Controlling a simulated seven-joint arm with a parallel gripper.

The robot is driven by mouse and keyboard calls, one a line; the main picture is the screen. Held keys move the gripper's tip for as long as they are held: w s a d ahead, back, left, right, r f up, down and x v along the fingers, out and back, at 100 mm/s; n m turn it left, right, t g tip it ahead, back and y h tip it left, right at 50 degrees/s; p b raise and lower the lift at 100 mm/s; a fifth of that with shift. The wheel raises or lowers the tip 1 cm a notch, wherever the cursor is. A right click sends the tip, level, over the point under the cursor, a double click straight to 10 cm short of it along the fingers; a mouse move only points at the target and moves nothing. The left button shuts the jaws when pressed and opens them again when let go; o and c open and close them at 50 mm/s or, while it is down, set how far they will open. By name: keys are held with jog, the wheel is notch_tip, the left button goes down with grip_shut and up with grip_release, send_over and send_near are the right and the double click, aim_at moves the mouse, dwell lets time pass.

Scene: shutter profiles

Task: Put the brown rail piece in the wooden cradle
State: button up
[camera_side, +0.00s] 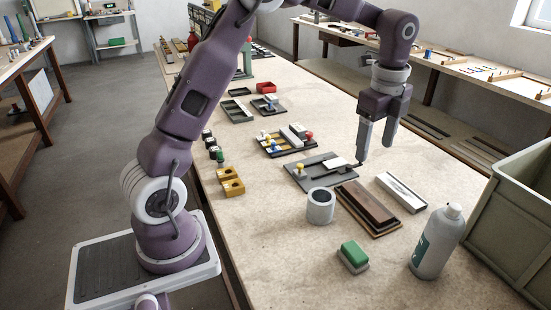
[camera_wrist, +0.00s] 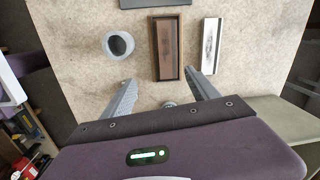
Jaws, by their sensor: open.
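A long brown block (camera_side: 368,203), which looks like the rail piece, lies flat on the table within a low wooden holder (camera_side: 388,233) that looks like the cradle. In the wrist view the brown block (camera_wrist: 166,47) shows inside the holder's dark rim (camera_wrist: 154,50), beyond my fingertips. I cannot tell how deep the block sits. My gripper (camera_side: 373,152) points down with its fingers apart and nothing between them. In the side view it is above and behind the holder, near the grey plate's right end. The open fingers also show in the wrist view (camera_wrist: 161,80).
A grey cup (camera_side: 320,206) and a white box with a grey strip (camera_side: 402,191) flank the holder. A grey plate (camera_side: 305,178) with a yellow knob lies behind.

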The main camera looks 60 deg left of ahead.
jog(key=s+d+r+n+t, duration=0.1)
jog(key=s+r+n, duration=0.35)
jog(key=s, duration=0.35)
jog(key=s+d+r+n+t, duration=0.2)
jog(key=s+r+n, duration=0.25)
jog(key=s, duration=0.45)
jog(key=s+d+f+n+t, duration=0.1)
jog(key=s+f+n+t, duration=0.1)
jog(key=s+n, duration=0.5)
jog(key=s, duration=0.6)
jog(key=shift+f+h, duration=0.3)
jog(key=shift+f, duration=0.05)
